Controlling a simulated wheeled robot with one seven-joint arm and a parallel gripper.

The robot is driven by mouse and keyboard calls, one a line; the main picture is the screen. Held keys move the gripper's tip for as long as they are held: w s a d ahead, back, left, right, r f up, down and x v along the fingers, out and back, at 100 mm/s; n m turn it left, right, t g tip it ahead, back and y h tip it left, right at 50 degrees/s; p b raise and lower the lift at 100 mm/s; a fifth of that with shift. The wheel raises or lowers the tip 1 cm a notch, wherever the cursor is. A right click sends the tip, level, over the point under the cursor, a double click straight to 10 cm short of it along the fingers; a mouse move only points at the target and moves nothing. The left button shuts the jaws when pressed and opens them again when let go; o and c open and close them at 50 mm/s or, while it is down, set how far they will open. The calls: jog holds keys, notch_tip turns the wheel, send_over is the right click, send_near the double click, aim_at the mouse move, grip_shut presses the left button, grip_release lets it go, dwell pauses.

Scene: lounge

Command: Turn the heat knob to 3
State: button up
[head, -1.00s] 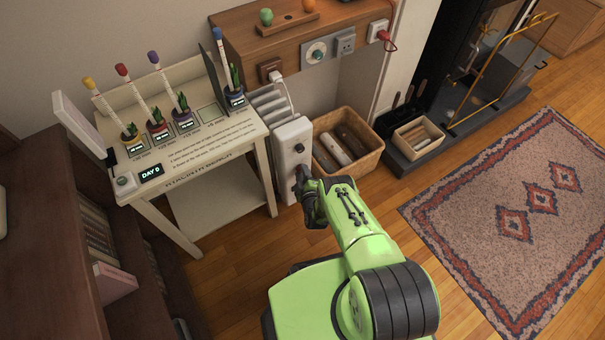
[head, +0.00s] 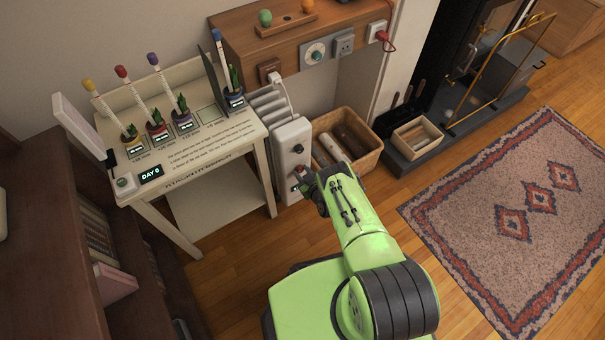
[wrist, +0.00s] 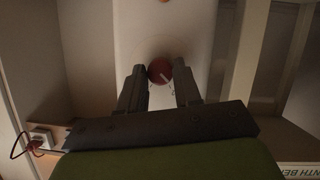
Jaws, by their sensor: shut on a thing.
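The white heater (head: 279,160) stands beside the plant bench. A dark knob (head: 299,150) sits high on its end panel. Lower on the panel is a red knob, hidden mostly by my gripper (head: 303,180) in the head view. In the wrist view the red knob (wrist: 160,70) shows a pale pointer line, slanted. My gripper (wrist: 160,88) has its two fingers on either side of this knob and is shut on it. The scale markings around the knob are too dim to read.
The plant bench (head: 215,148) with several potted plants stands left of the heater. A wicker basket (head: 367,160) is close on its right. A wooden shelf (head: 290,45) with sockets hangs above. Open floor and a patterned rug (head: 480,215) lie to the right.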

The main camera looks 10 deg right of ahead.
jog(key=m+y, duration=0.2)
jog(key=m, duration=0.1)
jog(key=shift+d+g, duration=0.15)
jog(key=shift+g, duration=0.15)
jog(key=shift+m+y, duration=0.4)
jog(key=o, duration=1)
jog(key=shift+o, duration=0.2)
jog(key=p+v, duration=0.4)
jog(key=v, duration=1.1)
jog(key=shift+s+r, duration=0.2)
jog(key=shift+r, duration=0.05)
